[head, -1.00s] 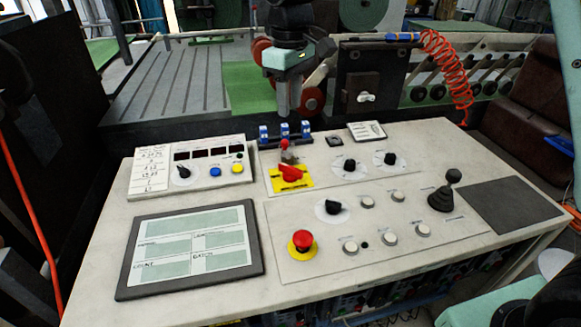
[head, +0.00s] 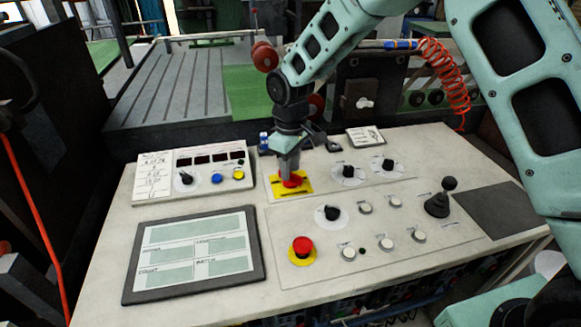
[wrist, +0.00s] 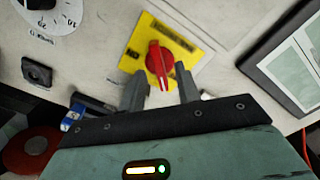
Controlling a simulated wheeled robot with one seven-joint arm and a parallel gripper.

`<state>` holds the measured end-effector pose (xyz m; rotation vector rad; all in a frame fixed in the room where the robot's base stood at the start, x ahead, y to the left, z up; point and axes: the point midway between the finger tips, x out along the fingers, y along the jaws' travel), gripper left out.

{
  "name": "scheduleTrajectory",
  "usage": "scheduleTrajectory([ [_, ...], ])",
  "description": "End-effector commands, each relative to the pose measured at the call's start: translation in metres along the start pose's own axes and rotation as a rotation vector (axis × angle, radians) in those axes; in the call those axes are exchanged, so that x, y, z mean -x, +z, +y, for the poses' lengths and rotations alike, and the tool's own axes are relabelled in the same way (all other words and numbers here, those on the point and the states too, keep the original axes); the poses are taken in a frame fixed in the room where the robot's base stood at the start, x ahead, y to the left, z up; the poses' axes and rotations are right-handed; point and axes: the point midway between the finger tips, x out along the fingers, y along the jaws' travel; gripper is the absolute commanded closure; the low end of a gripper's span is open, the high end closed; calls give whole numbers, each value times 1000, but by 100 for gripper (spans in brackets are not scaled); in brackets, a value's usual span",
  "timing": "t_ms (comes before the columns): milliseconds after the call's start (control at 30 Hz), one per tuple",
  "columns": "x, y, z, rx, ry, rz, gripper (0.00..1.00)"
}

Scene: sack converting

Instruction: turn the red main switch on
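The red main switch (head: 294,181) is a rotary knob on a yellow plate (head: 280,191) in the upper middle of the panel. In the wrist view the red knob (wrist: 159,60) has a raised handle with a white mark toward the bottom of the picture, and the yellow plate (wrist: 194,60) carries dark lettering. My gripper (head: 289,174) points down at the switch; it partly hides the knob in the head view. In the wrist view my gripper (wrist: 160,80) is open, one finger on each side of the handle's near end. Small gaps show; contact is not clear.
A red emergency button (head: 302,246) stands in front of the switch. Black knobs (head: 348,172), white buttons (head: 348,254) and a joystick (head: 440,201) lie to the right. A tilted screen (head: 195,252) is at front left. Blue-and-white blocks (wrist: 75,112) stand close behind the switch.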

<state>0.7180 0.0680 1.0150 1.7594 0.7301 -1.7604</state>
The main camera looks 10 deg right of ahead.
Motion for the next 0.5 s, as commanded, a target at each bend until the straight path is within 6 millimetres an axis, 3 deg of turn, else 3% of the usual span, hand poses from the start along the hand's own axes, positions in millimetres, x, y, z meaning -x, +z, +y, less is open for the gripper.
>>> scheduleTrajectory([
  [200,-15,0,0,0,1,0,67],
  [500,-17,0,0,0,1,1,70],
])
